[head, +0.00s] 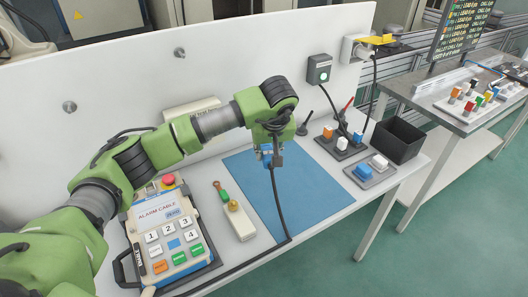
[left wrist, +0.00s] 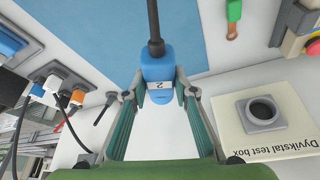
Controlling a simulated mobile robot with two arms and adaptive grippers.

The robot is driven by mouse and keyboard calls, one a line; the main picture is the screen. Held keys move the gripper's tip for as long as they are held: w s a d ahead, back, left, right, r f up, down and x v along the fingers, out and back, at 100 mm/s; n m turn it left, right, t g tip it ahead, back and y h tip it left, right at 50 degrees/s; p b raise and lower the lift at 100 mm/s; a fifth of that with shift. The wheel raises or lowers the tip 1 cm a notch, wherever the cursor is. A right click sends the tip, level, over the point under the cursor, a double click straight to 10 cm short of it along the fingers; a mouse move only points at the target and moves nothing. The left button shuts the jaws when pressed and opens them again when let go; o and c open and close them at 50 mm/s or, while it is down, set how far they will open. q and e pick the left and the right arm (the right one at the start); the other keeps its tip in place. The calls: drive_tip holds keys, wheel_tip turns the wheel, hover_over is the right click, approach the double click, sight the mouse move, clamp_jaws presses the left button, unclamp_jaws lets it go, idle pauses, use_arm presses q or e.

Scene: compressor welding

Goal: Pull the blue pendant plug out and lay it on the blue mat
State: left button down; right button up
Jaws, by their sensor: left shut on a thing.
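The blue plug (head: 267,152), marked "2", is clamped between the fingertips of my left gripper (head: 268,147). It also shows in the left wrist view (left wrist: 158,72), with the left gripper's fingers (left wrist: 160,88) on both sides of it. The black cable runs from the plug down across the blue mat (head: 310,197) to the pendant (head: 150,215). In the left wrist view the round grey socket (left wrist: 262,112) on the Dyvikstal test box (left wrist: 285,140) is empty, apart from the plug. The plug appears by the far edge of the mat; its exact height is unclear. My right gripper is out of view.
The mat is bare except for the cable. Connector blocks (head: 341,141) and a black bin (head: 398,140) stand to the right. A white wall panel (head: 130,70) closes the back.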

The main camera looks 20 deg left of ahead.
use_arm(q)
drive_tip(key=shift+f+b, duration=0.3)
drive_tip(key=shift+b, duration=0.1)
drive_tip(key=b, duration=0.6)
hover_over(267, 184)
drive_tip(key=s, duration=0.1)
drive_tip(key=f, duration=0.8)
drive_tip(key=shift+s+d, duration=0.15)
drive_tip(key=shift+d, duration=0.15)
drive_tip(key=shift+f, duration=0.2)
drive_tip(key=shift+f+b, duration=1.35)
drive_tip(key=shift+f, duration=0.1)
drive_tip(key=c, duration=1.6)
unclamp_jaws()
